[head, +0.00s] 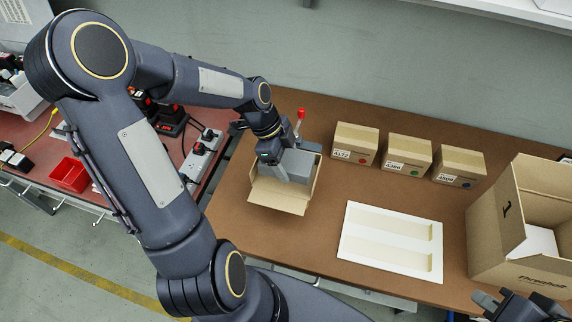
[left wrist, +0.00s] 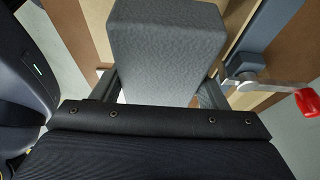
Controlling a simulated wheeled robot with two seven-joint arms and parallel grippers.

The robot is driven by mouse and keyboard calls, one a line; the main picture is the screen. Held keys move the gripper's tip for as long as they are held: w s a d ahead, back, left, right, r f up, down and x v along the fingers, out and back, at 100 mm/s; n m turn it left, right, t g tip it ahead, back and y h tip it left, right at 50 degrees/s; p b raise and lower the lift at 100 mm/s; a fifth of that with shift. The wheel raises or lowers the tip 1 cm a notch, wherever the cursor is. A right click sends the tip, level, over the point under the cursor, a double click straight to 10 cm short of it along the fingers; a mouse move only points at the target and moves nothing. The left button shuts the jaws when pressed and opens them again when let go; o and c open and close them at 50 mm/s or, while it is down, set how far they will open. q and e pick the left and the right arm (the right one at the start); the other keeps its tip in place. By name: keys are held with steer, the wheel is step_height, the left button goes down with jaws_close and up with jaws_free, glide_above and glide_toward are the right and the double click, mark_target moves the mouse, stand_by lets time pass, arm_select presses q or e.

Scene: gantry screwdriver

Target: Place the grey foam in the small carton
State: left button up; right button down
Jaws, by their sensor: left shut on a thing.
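The small carton (head: 278,197) stands open on the brown table, with a flap folded out toward the front. My left gripper (head: 283,172) is over the carton, shut on the grey foam (head: 298,164). In the left wrist view the foam (left wrist: 168,48) is a grey block between the two fingers, with cardboard edges behind it. How deep the foam sits in the carton cannot be told. My right gripper (head: 497,302) is at the bottom right corner, partly cut off, with no object seen in it.
A clamp with a red handle (head: 300,114) stands right behind the carton; its handle (left wrist: 307,101) is close in the left wrist view. Several closed boxes (head: 405,154) stand at the back. A white tray (head: 390,240) lies in the middle, a large open carton (head: 490,235) at right.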

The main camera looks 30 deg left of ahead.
mark_target(286, 167)
arm_select(q)
steer(key=shift+w+a+f, duration=0.25)
steer(key=shift+w+f, duration=0.05)
steer(key=shift+f, duration=0.2)
steer(key=shift+w+a+f, duration=0.1)
steer(key=shift+w+f, duration=0.05)
steer(key=shift+f, duration=1.55)
steer(key=shift+f, duration=0.15)
